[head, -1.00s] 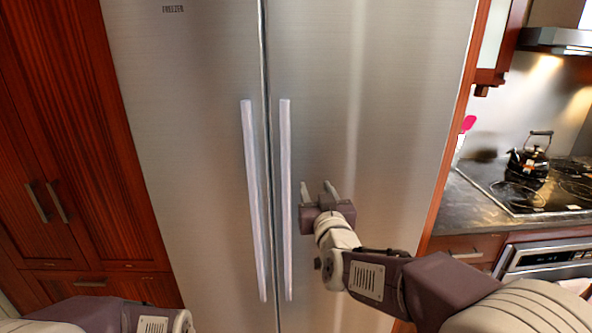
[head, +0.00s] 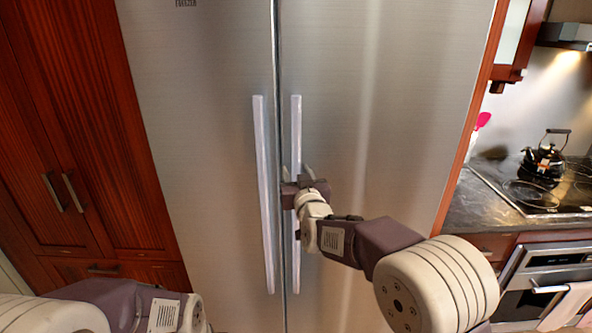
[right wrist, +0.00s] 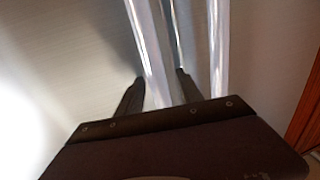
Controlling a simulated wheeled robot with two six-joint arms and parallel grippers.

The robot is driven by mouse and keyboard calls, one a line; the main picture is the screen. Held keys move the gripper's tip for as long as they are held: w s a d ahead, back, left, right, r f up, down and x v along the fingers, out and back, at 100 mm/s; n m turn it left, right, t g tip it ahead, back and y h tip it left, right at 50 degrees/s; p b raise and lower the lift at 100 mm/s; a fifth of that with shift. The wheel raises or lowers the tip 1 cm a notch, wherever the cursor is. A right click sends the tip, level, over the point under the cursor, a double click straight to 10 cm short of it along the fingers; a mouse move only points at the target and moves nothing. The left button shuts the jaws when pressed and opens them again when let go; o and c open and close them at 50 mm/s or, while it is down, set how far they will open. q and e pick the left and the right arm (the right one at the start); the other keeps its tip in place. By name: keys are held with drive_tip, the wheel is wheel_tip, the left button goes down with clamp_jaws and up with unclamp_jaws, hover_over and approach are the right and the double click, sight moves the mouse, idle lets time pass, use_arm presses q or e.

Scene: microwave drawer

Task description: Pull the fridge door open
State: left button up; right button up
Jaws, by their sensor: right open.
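The tall steel fridge has two doors, with the fridge door (head: 390,120) on the right and the freezer door (head: 195,110) on the left. Both look shut. The fridge door's long vertical handle (head: 296,125) stands just right of the seam. My right gripper (head: 298,172) is open at the middle of this handle. In the right wrist view, its fingers (right wrist: 157,88) lie on either side of the handle (right wrist: 150,45). Contact cannot be told. The left arm shows at the bottom left, but its gripper is out of view.
The freezer handle (head: 264,190) runs parallel close by on the left, and also shows in the right wrist view (right wrist: 219,45). Wooden cabinets (head: 95,150) stand left. A counter (head: 470,205) with a stove and black kettle (head: 543,160) is on the right.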

drive_tip(key=shift+w+f, duration=0.1)
drive_tip(key=shift+w, duration=0.1)
clamp_jaws()
idle(1.2)
